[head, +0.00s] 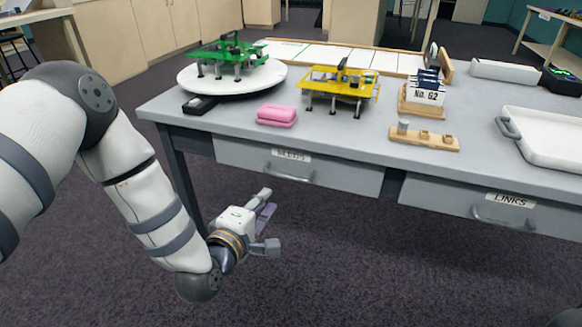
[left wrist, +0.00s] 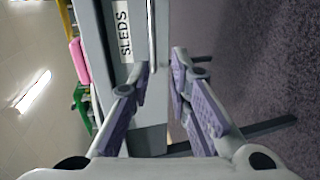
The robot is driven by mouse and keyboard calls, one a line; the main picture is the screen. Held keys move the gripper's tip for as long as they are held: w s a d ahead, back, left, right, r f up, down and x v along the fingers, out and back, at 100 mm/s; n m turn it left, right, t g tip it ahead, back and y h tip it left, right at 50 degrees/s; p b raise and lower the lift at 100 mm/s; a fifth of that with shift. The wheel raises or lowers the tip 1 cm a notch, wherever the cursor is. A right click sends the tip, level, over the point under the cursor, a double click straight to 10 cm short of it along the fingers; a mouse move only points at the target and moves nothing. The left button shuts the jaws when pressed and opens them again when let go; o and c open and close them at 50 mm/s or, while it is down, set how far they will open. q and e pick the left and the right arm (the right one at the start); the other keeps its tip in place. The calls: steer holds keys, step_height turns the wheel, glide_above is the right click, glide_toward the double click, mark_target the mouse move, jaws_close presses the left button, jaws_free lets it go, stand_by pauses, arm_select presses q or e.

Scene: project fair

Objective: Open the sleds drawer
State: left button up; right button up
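The sleds drawer (head: 335,178) is under the left part of the grey table, its front level with the table's and looking shut. Its label (head: 291,155) reads SLEDS; the label also shows sideways in the left wrist view (left wrist: 124,30). A grey bar handle (head: 289,177) sits below the label. My left gripper (head: 268,203) is open and empty, below and left of the handle in the head view. In the left wrist view the handle (left wrist: 152,35) lies ahead, roughly between the open fingertips (left wrist: 161,68), with no visible contact. My right gripper is not in view.
The table (head: 225,120) carries a green model (head: 230,55) on a white turntable (head: 205,80), a yellow model (head: 340,85), a pink block (head: 277,115) and a white tray (head: 550,137). A LINKS drawer (head: 450,200) is at right. The floor in front is clear.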

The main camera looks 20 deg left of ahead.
mark_target(282, 174)
arm_select(q)
steer(key=x, duration=0.4)
steer(key=b+x, duration=0.1)
steer(key=x, duration=0.2)
steer(key=r+b+x, duration=0.1)
steer(key=x, duration=0.3)
steer(key=shift+w, duration=0.5)
jaws_close()
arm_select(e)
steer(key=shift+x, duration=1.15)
